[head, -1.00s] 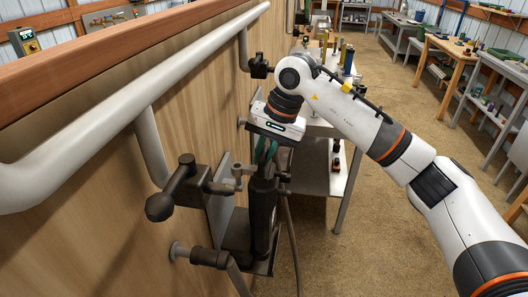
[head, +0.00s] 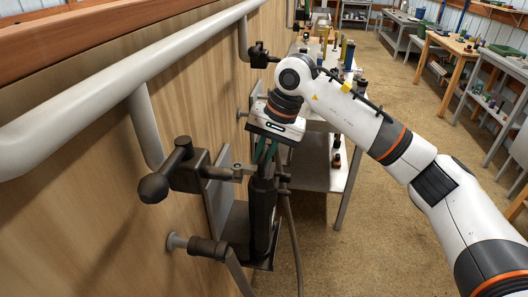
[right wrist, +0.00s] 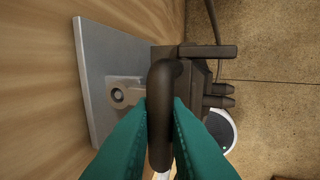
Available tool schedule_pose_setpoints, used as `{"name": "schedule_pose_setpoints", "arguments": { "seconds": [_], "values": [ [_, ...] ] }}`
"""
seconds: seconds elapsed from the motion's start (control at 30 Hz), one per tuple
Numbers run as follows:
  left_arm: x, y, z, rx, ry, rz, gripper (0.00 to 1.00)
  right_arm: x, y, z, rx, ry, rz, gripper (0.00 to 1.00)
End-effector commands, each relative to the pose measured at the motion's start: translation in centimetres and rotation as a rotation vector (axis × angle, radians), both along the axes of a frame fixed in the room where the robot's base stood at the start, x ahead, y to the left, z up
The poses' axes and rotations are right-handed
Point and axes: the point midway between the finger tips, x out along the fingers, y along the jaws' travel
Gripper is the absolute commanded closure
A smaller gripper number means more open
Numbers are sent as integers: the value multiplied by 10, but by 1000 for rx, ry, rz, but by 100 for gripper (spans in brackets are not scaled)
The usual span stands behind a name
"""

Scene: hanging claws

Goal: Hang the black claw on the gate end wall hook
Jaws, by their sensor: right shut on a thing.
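My right gripper (head: 265,153), with green fingers, is shut on the dark loop at the top of the black claw (head: 262,215). The claw hangs upright below it, close to the wooden wall. In the right wrist view the dark loop (right wrist: 163,75) passes between the fingertips (right wrist: 160,105). A grey plate (head: 217,195) is on the wall behind the claw, and a small metal tab with a round end (right wrist: 118,95) reaches from it toward the loop. I cannot tell whether the tab touches the loop. My left gripper is not in view.
A dark fitting with a ball-ended lever (head: 155,187) and a pipe elbow (head: 205,246) stick out of the wall at left. A white rail (head: 130,85) runs above. A hose (head: 294,235) hangs beside the claw. A metal bench (head: 322,175) stands behind my arm.

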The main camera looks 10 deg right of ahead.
Motion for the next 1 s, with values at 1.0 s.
{"name": "schedule_pose_setpoints", "arguments": {
  "seconds": [1.0],
  "values": [
    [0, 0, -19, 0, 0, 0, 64, -3, -11, 27, 1, -6, -2, 62]
  ]
}}
